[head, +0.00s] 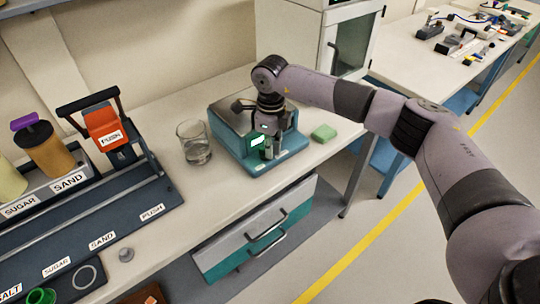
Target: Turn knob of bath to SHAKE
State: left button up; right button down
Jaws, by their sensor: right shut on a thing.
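The bath (228,128) is a teal box with a grey metal top, standing on the bench in the middle of the view. A small lit green display (257,141) shows on its front. My right gripper (270,153) comes down from above at the front of the bath, beside the display, and is shut at the place of the knob. The knob itself is hidden by the fingers, and its setting and the SHAKE mark cannot be read. My left gripper is not in view.
A glass beaker (195,143) stands close to the left of the bath, and a green block (324,132) lies to its right. A dark rack (110,212) with labelled containers fills the left. A white cabinet (285,35) stands behind.

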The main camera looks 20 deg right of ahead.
jog(key=shift+w+d+n+b, duration=0.1)
jog(key=shift+w+n+b, duration=0.05)
jog(key=shift+n+b, duration=0.75)
jog(key=shift+r+n, duration=0.1)
jog(key=shift+n, duration=0.2)
jog(key=c, duration=1.7)
grip_release()
notch_tip(320, 180, up, 12)
jog(key=shift+f, duration=0.1)
